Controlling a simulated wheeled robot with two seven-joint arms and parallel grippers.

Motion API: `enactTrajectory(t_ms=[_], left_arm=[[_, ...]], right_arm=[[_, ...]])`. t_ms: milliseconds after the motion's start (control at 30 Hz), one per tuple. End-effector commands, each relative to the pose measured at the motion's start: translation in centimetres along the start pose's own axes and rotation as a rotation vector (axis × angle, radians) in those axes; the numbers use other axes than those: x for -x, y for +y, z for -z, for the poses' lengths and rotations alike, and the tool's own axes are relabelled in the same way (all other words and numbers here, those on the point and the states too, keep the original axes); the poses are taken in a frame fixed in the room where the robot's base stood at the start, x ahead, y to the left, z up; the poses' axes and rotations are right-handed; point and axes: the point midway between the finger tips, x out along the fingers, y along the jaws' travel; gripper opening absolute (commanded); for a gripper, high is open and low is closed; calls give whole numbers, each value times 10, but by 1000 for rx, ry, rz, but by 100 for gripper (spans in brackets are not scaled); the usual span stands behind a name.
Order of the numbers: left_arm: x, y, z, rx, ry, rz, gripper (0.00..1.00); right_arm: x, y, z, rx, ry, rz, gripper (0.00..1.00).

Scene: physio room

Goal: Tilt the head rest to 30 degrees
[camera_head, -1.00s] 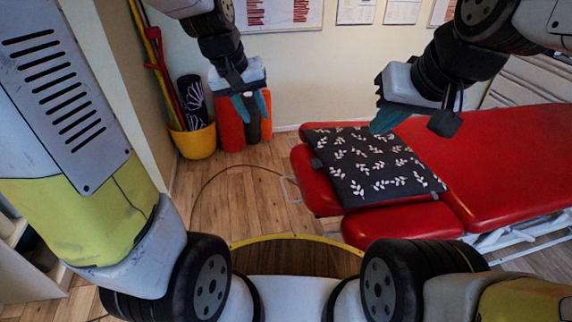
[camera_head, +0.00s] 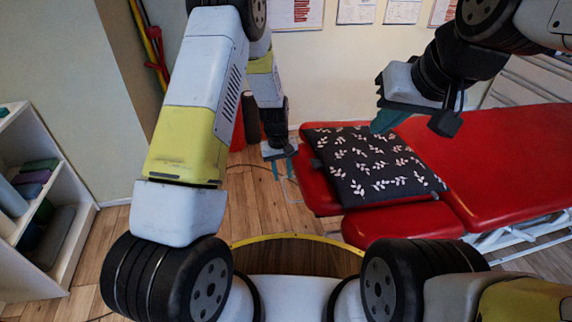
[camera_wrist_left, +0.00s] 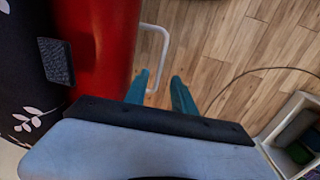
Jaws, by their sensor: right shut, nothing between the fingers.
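The red head rest (camera_head: 314,187) is the left end section of the treatment table, under a dark leaf-patterned cushion (camera_head: 368,165). In the left wrist view the head rest (camera_wrist_left: 105,45) fills the upper left. A pale metal loop handle (camera_wrist_left: 164,52) sticks out from its end, ahead of the fingertips; it is partly behind my gripper in the head view. My left gripper (camera_head: 283,168) is beside the head rest's end, its teal fingers (camera_wrist_left: 160,85) apart and empty. I cannot tell its height against the handle. My right gripper (camera_head: 386,121) is shut and empty above the cushion.
The long red table (camera_head: 510,150) extends right. A white shelf (camera_head: 75,235) with rolled and folded items stands at the left. Dark and red rolls (camera_head: 251,120) stand by the back wall, partly behind my left arm.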

Motion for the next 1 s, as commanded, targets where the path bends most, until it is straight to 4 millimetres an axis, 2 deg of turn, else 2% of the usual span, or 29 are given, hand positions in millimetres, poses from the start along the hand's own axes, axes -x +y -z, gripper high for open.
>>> enactTrajectory(t_ms=[100, 300, 667, 833, 1000], left_arm=[[-22, -1, -1, 0, -3, 1, 31], [-47, 0, -1, 0, -2, 0, 31], [-54, 0, 0, -1, 0, -1, 31], [-54, 0, 0, -1, 0, -1, 2], [-53, 0, 0, -1, 0, -1, 0]], right_arm=[[0, 0, 0, 0, 0, 0, 0], [0, 0, 0, 0, 0, 0, 0], [0, 0, 0, 0, 0, 0, 0], [0, 0, 0, 0, 0, 0, 0], [0, 0, 0, 0, 0, 0, 0]])
